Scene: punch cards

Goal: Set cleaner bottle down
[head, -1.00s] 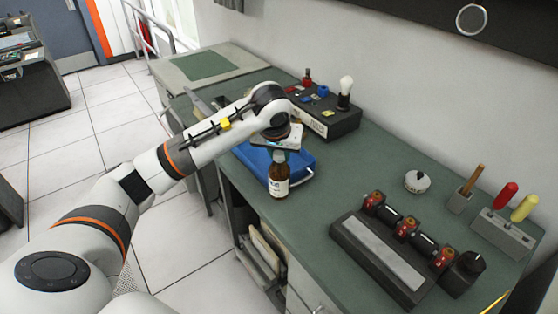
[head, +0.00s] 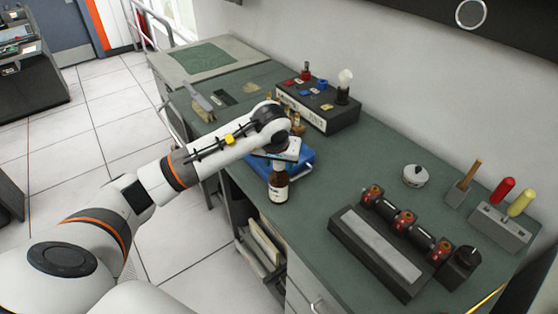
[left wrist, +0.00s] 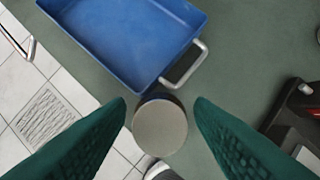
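The cleaner bottle (head: 278,187), brown with a white label, stands upright on the green bench top near its front edge, just in front of the blue tray (head: 302,172). My left gripper (head: 280,158) is over the bottle, and its fingers are hidden by the arm in the head view. In the left wrist view the green fingers of my left gripper (left wrist: 161,98) are spread, with the bottle's round pale top (left wrist: 160,127) between them and a gap on both sides. The empty blue tray (left wrist: 73,16) lies beyond. My right gripper is not in view.
A black device with a sloped panel (head: 377,247) stands to the right, with a white round pot (head: 415,176) and a screwdriver holder (head: 497,232) beyond. A black box (head: 318,108) stands behind. Bench top right of the bottle is clear.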

